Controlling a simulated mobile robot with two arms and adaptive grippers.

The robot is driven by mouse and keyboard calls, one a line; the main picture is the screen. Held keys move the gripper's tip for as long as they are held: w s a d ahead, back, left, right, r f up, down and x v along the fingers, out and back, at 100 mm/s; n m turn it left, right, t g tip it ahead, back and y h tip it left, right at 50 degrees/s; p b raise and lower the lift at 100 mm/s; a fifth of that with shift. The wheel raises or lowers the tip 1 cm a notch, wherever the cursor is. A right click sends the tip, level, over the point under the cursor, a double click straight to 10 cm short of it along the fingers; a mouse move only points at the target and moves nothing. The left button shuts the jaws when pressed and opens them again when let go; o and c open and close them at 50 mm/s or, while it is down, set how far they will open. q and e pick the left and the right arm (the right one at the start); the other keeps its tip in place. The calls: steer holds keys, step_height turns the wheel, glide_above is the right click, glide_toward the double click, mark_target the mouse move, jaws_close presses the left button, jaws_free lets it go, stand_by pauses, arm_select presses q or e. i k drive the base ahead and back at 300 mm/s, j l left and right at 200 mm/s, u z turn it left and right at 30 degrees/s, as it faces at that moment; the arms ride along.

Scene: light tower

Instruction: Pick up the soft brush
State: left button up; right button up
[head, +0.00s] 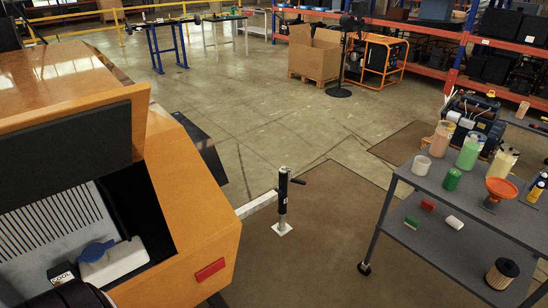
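A small green block with a pale underside (412,222), possibly the soft brush, lies near the left edge of the grey cart's lower shelf. It is too small for me to make out bristles. A red block (428,205) lies just behind it and a white cylinder (454,222) to its right, on the same shelf.
The grey cart's top (468,198) holds several bottles, a white cup (421,165) and an orange funnel (498,190). A brown filter (500,273) stands on its lower shelf. The orange light tower (190,200) fills the left. Floor between holds a jack (283,195).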

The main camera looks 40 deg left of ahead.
mark_target(409, 221)
steer(key=u, duration=2.55)
steer(key=z, duration=2.55)
steer(key=i+j+z, duration=0.1)
steer(key=z, duration=0.65)
steer(key=i+j+z, duration=0.15)
steer(key=j, duration=0.2)
steer(key=i+j+z, duration=0.3)
steer(key=i+j, duration=0.15)
steer(key=j, duration=0.3)
steer(key=i+j+z, duration=0.15)
steer(key=j, duration=0.25)
steer(key=i+j+z, duration=0.15)
steer(key=j, duration=0.25)
steer(key=i+j+z, duration=0.15)
steer(key=j, duration=0.25)
steer(key=k, duration=0.05)
